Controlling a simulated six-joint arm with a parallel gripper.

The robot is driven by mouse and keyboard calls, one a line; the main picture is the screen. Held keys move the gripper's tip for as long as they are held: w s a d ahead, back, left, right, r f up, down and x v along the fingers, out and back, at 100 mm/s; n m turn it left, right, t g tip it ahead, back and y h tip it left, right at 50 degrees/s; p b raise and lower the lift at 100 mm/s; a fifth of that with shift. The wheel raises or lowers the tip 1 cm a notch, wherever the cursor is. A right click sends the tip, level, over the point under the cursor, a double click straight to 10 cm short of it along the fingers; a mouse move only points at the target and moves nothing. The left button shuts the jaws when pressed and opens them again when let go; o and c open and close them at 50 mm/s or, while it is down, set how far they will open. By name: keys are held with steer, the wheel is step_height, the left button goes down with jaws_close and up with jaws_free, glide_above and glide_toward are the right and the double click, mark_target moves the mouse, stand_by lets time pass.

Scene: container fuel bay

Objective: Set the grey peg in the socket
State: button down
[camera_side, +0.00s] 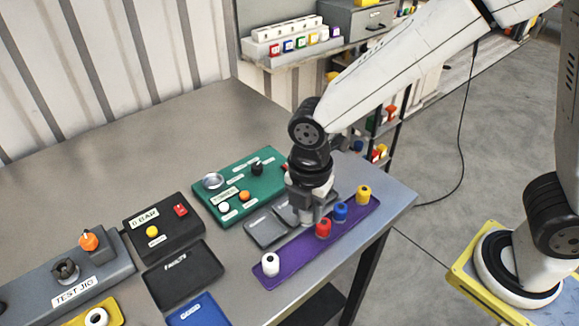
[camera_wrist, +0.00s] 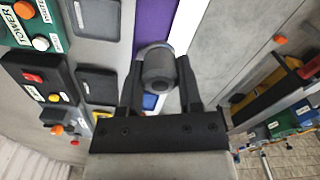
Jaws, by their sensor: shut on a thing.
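The grey peg (camera_wrist: 158,72) is a dark cylinder with a round hole in its end, between the two fingers of my gripper (camera_wrist: 160,85) in the wrist view. I cannot tell for sure which part is the socket. A round metal cup (camera_side: 213,181) sits on the green panel, and a dark round fitting (camera_side: 66,270) sits on the test jig.
On the tray stand a white peg (camera_side: 270,264), red peg (camera_side: 323,228), blue peg (camera_side: 340,211) and yellow peg (camera_side: 363,194). Left are the green panel (camera_side: 240,205), black box (camera_side: 150,222), dark mat (camera_side: 183,273) and test jig (camera_side: 100,284). The bench back (camera_side: 150,150) is clear.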

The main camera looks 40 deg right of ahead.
steer(key=w+a, duration=0.2)
steer(key=w, duration=0.5)
steer(key=w+a, duration=0.3)
steer(key=w, duration=0.5)
steer(key=m, duration=0.1)
glide_toward(214, 184)
steer(key=shift+s, duration=0.5)
steer(key=shift+w+f, duration=0.2)
steer(key=shift+w, duration=0.35)
steer(key=shift+f, duration=0.15)
steer(key=shift+f, duration=2)
steer(key=shift+f, duration=0.75)
